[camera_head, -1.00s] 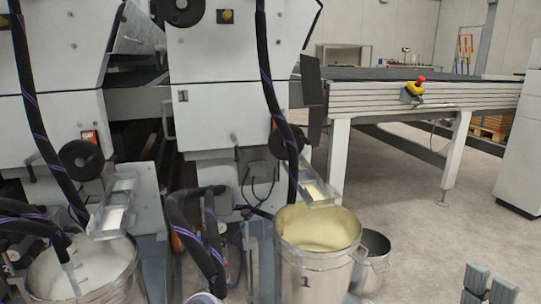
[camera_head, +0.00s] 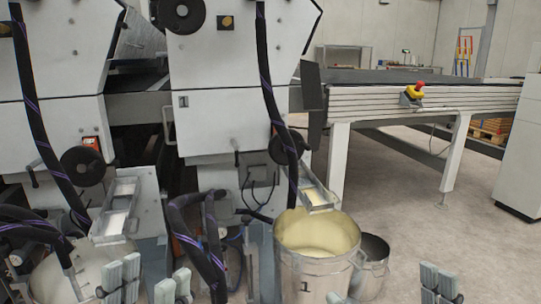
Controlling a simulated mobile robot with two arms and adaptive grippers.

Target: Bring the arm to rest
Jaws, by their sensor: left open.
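My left gripper (camera_head: 147,282) is at the bottom left with its fingers spread apart and nothing between them. It is in front of the left bucket (camera_head: 60,278), which holds white liquid and is partly covered by hoses and fingers. Finger parts of my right gripper (camera_head: 438,284) show at the bottom right, over bare floor. The rest of that gripper is cut off by the lower edge, so its opening is unclear.
A bucket marked 1 (camera_head: 312,275) with cream liquid stands in the middle, beside a smaller bucket (camera_head: 373,262). The coater (camera_head: 222,95) and its black hoses (camera_head: 272,90) stand behind. A conveyor (camera_head: 450,98) with a red-and-yellow emergency stop (camera_head: 412,93) is at the right. Floor at right is clear.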

